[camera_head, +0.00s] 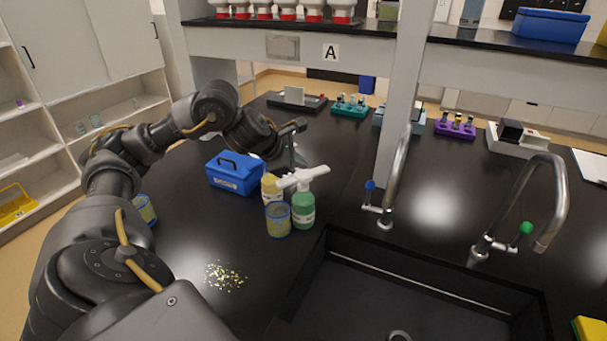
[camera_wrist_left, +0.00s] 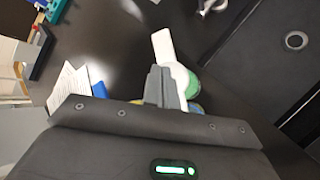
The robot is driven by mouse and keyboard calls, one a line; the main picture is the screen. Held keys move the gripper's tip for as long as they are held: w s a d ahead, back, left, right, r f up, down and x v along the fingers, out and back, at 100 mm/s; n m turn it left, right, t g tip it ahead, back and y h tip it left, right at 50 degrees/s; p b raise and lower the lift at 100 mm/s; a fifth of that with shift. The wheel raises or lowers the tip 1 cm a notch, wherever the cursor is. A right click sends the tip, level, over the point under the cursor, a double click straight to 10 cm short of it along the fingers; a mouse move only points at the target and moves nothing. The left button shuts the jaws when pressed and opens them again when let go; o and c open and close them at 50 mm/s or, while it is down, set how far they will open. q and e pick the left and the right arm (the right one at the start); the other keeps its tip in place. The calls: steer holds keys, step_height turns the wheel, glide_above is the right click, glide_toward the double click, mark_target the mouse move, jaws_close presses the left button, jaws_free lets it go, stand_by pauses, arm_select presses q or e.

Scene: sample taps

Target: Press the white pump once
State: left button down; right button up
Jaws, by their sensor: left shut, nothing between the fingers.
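The white pump (camera_head: 306,174) sits on top of a green bottle (camera_head: 303,208) that stands on the black bench, left of the sink. In the left wrist view the pump (camera_wrist_left: 163,45) reaches out past my fingertips, and part of the green bottle (camera_wrist_left: 192,84) shows beside them. My left gripper (camera_head: 292,163) is shut and empty, with its fingers pointing down just above and behind the pump. The shut fingers (camera_wrist_left: 160,75) also show in the left wrist view. Whether they touch the pump cannot be told. My right gripper is not in view.
A yellow bottle (camera_head: 269,187) and a blue-and-yellow jar (camera_head: 278,220) stand close beside the green bottle. A blue box (camera_head: 232,178) is to their left. The sink (camera_head: 400,285) and a tap (camera_head: 395,185) are to the right. Yellow bits (camera_head: 225,277) lie on the bench in front.

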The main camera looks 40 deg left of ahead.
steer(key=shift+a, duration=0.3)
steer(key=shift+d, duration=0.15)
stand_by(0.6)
arm_select(q)
steer(key=shift+f+b, duration=0.45)
steer(key=shift+b, duration=0.05)
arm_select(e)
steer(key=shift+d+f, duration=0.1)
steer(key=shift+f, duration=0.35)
